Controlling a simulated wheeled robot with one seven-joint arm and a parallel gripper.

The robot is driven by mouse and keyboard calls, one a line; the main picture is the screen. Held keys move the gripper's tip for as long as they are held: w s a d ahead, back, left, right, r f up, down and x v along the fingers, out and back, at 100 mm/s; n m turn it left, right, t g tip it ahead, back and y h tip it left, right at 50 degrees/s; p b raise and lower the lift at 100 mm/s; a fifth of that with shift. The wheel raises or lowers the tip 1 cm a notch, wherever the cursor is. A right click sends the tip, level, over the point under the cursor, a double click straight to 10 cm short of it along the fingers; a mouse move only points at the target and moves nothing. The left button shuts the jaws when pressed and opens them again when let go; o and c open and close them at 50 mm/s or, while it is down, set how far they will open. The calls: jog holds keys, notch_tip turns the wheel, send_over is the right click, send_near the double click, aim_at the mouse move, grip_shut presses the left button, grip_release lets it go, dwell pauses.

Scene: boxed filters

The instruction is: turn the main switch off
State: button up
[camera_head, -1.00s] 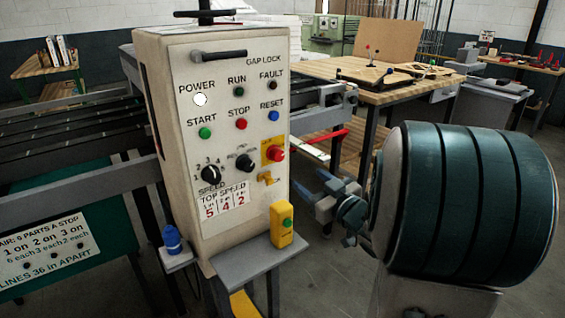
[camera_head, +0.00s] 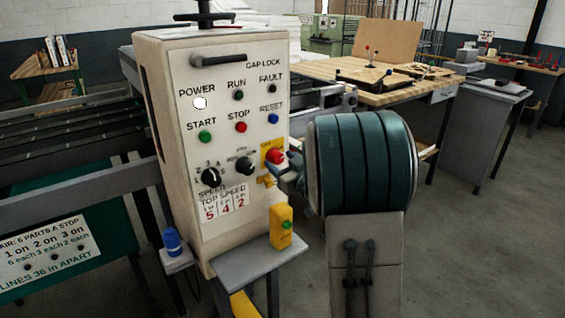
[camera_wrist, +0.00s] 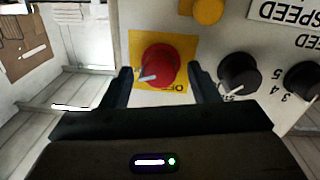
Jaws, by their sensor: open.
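The main switch (camera_head: 275,156) is a red rotary knob on a yellow plate on the right side of the cream control panel (camera_head: 228,75). In the wrist view, which is upside down, the red knob (camera_wrist: 160,66) has a pale pointer slanting to the lower left, and part of the word "OFF" shows on the plate's lower edge. My gripper (camera_wrist: 162,82) is open, one finger on each side of the knob; whether they touch it I cannot tell. In the head view my gripper (camera_head: 286,172) is at the knob's lower right, partly hidden by my arm.
A black knob (camera_wrist: 238,73) sits close beside one finger in the wrist view. A yellow part (camera_head: 266,181) is just below the switch. A yellow box with a green button (camera_head: 281,226) stands on the ledge below. A wooden table (camera_head: 385,90) is behind my arm.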

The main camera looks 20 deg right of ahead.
jog(key=c, duration=1)
jog(key=shift+f, duration=0.1)
